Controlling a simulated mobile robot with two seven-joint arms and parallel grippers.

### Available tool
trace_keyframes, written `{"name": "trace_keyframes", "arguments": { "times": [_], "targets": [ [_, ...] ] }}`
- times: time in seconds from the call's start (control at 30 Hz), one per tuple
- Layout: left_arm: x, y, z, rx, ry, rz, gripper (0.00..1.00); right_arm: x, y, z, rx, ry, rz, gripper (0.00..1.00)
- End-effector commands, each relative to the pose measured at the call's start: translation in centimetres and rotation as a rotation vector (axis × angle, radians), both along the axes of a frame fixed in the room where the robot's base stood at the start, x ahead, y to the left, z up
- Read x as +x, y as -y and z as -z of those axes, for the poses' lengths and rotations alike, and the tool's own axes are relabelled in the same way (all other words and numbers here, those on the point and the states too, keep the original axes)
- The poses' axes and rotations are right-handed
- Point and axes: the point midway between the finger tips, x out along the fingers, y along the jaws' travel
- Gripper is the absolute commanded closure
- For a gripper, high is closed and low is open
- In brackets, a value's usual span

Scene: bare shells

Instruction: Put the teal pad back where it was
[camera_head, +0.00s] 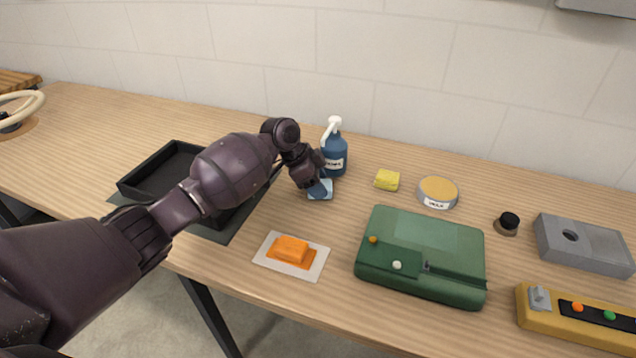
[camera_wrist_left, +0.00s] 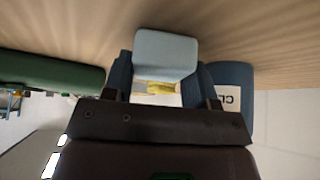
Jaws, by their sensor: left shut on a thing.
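The teal pad, pale blue-grey in these views, shows in the head view (camera_head: 321,195) just in front of the blue pump bottle (camera_head: 335,158). My left gripper (camera_head: 316,183) is shut on it. In the left wrist view the pad (camera_wrist_left: 166,55) sits between the two dark fingers (camera_wrist_left: 163,82). The pad is at or close above the wooden table; I cannot tell whether it touches. My gripper hides part of it in the head view. My right gripper is not in view.
An orange block (camera_head: 291,248) lies on a white plate. A black tray (camera_head: 165,166) is under my left arm. A yellow sponge (camera_head: 387,180), a round tin (camera_head: 438,191) and a green case (camera_head: 421,252) stand to the right. Bare table lies between the pad and white plate.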

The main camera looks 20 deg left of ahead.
Motion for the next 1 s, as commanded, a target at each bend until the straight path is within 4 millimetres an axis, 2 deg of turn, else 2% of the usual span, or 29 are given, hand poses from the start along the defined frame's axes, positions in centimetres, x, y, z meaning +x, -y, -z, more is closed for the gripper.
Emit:
{"name": "trace_keyframes", "arguments": {
  "times": [0.2,0.23,0.4,0.77,1.0],
  "targets": [
    [0.0,0.0,0.3,0.0,0.0,0.0,0.67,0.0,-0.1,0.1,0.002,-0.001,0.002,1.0],
    [0.0,0.0,0.4,0.0,0.0,0.0,0.46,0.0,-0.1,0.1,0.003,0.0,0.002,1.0],
    [0.0,0.0,0.3,0.0,0.0,0.001,0.22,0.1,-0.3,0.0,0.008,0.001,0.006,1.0],
    [0.0,-0.1,-0.4,0.0,0.002,0.0,0.22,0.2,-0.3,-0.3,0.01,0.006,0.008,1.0],
    [-0.6,-1.9,-3.7,0.0,0.007,0.0,0.22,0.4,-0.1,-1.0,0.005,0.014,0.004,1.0]
  ]
}}
